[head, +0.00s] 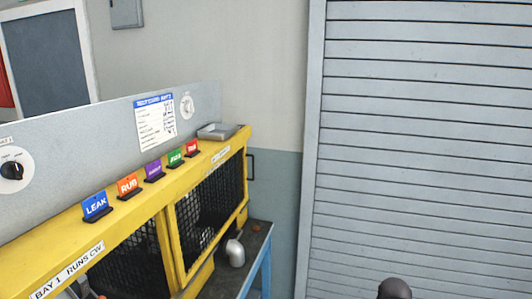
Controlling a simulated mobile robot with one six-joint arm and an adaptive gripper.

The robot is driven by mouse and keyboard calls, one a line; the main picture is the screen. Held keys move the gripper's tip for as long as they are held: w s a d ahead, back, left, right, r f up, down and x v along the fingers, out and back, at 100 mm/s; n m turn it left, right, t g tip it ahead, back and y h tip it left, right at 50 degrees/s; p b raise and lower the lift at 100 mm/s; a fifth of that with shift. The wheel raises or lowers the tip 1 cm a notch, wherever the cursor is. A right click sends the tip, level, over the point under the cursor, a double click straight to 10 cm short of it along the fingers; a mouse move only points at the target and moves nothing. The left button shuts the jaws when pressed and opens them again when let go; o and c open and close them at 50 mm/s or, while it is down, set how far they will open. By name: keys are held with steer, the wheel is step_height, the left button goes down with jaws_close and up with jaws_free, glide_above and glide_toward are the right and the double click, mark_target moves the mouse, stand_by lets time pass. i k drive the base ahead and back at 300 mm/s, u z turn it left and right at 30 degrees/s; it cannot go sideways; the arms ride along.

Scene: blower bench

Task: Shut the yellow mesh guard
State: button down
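The yellow mesh guard (207,206) is a yellow frame with black mesh, on the front of the yellow bench housing at lower left in the head view. A dark handle (252,165) sticks out at its far right end. A second mesh section (133,262) lies nearer, left of a yellow post. I cannot tell from this angle whether the guard stands ajar or flush. Its near lower part is cut by the picture's bottom edge.
A grey pipe elbow (235,252) stands on the dark bench top (257,240) beside the guard. Coloured signs, such as the blue LEAK sign (96,206), line the housing's top, with a small metal tray (217,131). A grey roller shutter (420,150) fills the right.

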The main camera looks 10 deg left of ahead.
mark_target(184, 278)
steer(key=u, duration=0.2)
steer(key=i, duration=1.5)
steer(key=u, duration=0.35)
